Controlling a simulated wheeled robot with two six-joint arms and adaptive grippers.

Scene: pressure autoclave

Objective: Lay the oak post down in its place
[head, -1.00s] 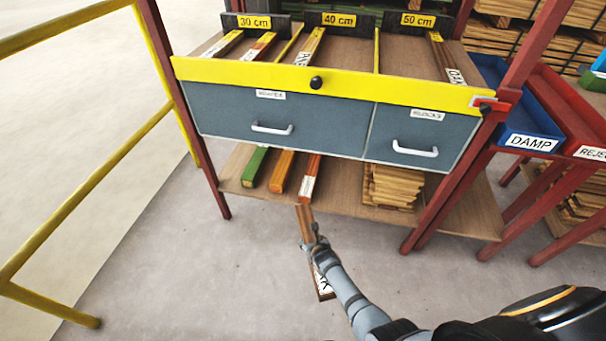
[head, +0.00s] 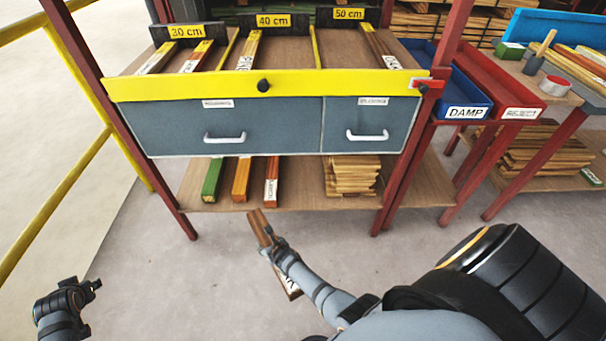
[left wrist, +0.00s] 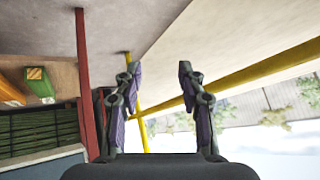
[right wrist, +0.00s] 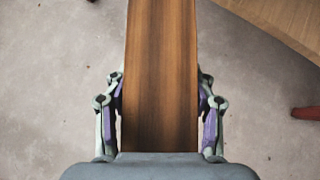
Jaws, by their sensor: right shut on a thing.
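A brown wooden post (head: 258,226), taken as the oak post, is held in my right gripper (head: 268,246) in front of the rack, below its lower shelf in the picture. It is tilted, and its white label near the lower end is mostly hidden by my arm. In the right wrist view the post (right wrist: 161,75) runs lengthwise between the fingers of my right gripper (right wrist: 160,115), which are shut on its sides. My left gripper (head: 92,286) is at the lower left, away from the rack. In the left wrist view my left gripper (left wrist: 158,85) is open and empty.
The rack top has lanes marked 30 cm (head: 187,31), 40 cm and 50 cm, with several posts behind a yellow front rail (head: 200,87). The lower shelf (head: 305,190) holds green, orange and red-brown posts and a wood stack (head: 351,175). A blue DAMP tray (head: 467,112) stands right.

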